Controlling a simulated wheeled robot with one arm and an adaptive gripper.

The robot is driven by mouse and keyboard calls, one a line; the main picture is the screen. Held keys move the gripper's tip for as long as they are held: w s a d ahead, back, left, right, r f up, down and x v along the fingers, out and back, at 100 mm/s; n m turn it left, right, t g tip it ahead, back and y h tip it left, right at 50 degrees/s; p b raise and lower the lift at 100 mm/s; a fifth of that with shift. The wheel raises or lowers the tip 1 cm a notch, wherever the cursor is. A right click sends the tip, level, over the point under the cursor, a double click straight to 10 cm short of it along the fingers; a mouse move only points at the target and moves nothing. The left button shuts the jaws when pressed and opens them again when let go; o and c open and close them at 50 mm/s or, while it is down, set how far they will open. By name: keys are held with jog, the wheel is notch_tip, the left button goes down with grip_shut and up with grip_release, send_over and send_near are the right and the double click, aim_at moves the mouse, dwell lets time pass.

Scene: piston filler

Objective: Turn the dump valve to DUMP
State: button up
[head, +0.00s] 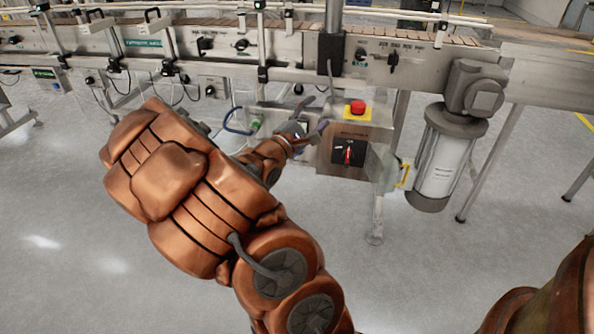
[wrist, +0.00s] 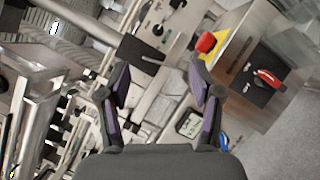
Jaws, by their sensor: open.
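No part is readably marked as the dump valve, so I cannot tell which it is. A steel box (head: 325,158) carries a red rotary handle on a black plate (head: 348,152). The handle stands roughly upright in the head view, and it also shows at the right of the wrist view (wrist: 268,77). A blue curved part (head: 236,124) is left of my gripper in the head view; a blue piece (wrist: 224,142) shows beside the right finger in the wrist view. My gripper (head: 314,117) is open and empty, left of the box. Its spread fingers show in the wrist view (wrist: 160,75).
A red emergency button on yellow (head: 357,109) tops the box. A conveyor (head: 420,65) runs behind. A motor with a cylinder (head: 445,150) stands at right, and a yellow handle (head: 403,175) is beside the box. The floor in front is clear.

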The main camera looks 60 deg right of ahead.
jog(key=w+d+f+n+t+y+b, duration=0.15)
jog(key=w+f+n+t+b, duration=0.3)
jog(key=f, duration=0.75)
jog(key=w+d+f+n+t+y+b, duration=0.1)
jog(key=w+f+n+t+y+b, duration=0.25)
jog(key=f, duration=0.85)
jog(key=shift+h, duration=0.9)
jog(key=shift+w+b+x, duration=0.25)
jog(key=shift+b+x, duration=0.6)
jog(key=shift+x, duration=1.3)
jog(key=shift+w+b+x, duration=0.25)
jog(key=shift+b+x, duration=0.6)
jog(key=shift+x, duration=1.35)
jog(key=shift+a+f, duration=0.1)
jog(key=shift+a, duration=0.1)
jog(key=c, duration=1.1)
